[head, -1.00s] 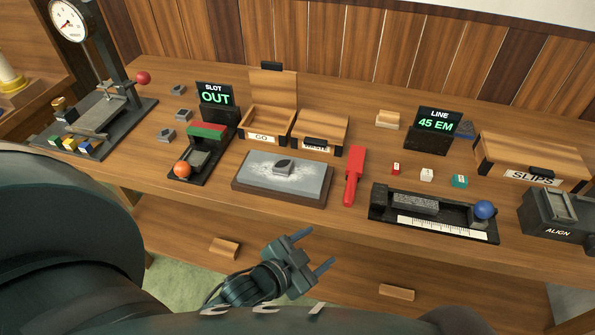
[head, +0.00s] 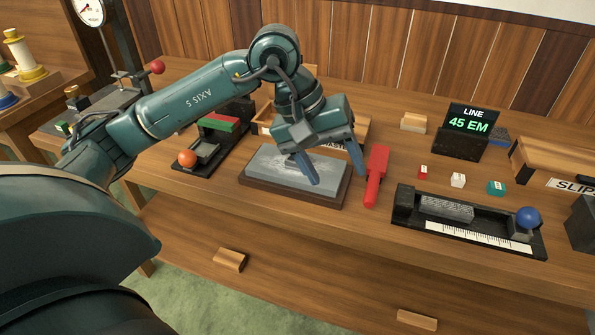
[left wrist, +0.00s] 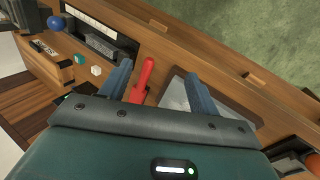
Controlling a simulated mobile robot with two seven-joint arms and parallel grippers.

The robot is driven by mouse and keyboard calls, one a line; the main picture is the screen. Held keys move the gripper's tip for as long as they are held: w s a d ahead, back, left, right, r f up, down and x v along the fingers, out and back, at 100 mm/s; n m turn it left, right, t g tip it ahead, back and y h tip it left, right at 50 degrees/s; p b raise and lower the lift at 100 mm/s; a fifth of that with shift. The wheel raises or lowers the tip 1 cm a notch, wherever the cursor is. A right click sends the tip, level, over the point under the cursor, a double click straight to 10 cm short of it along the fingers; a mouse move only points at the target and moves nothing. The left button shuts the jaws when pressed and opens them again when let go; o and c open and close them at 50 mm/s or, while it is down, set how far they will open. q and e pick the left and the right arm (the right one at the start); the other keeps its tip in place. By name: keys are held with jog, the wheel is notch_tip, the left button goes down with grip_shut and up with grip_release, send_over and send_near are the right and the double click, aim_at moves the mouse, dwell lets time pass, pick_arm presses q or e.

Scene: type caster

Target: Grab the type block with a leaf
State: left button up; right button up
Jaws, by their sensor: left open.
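My left gripper (head: 333,165) is open in the head view, over the right part of a grey slab in a dark wooden frame (head: 275,178). Its fingers point down and forward, and I see nothing between them. The grey type block on this slab is now largely or wholly hidden behind my gripper. No leaf mark can be made out. In the left wrist view the open fingers (left wrist: 158,87) show, with a red-handled tool (left wrist: 144,74) between and beyond them; the slab (left wrist: 177,97) lies partly behind the right finger. My right gripper is not in view.
The red tool (head: 375,178) lies right of the slab. Further right are a black composing tray with a blue ball (head: 528,216) and small red, white and teal cubes (head: 497,188). A holder with an orange ball (head: 187,158) stands left.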

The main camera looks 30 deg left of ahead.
pick_arm(q)
jog(key=w+a+r+m+t+y+b, duration=0.1)
jog(key=a+r+y, duration=0.15)
jog(key=a, duration=0.35)
jog(key=w+a+r+m+t+y, duration=0.1)
jog(key=a+y, duration=0.2)
jog(key=a, duration=0.2)
jog(key=x, duration=0.6)
jog(key=shift+w+a+f, duration=0.25)
jog(key=shift+w, duration=0.1)
jog(key=shift+w+d+x, duration=0.15)
jog(key=shift+x, duration=1.3)
jog(key=shift+w+d+x, duration=0.15)
jog(key=shift+x, duration=1.3)
jog(key=shift+r, duration=0.15)
jog(key=shift+c, duration=0.3)
jog(key=c, duration=1.1)
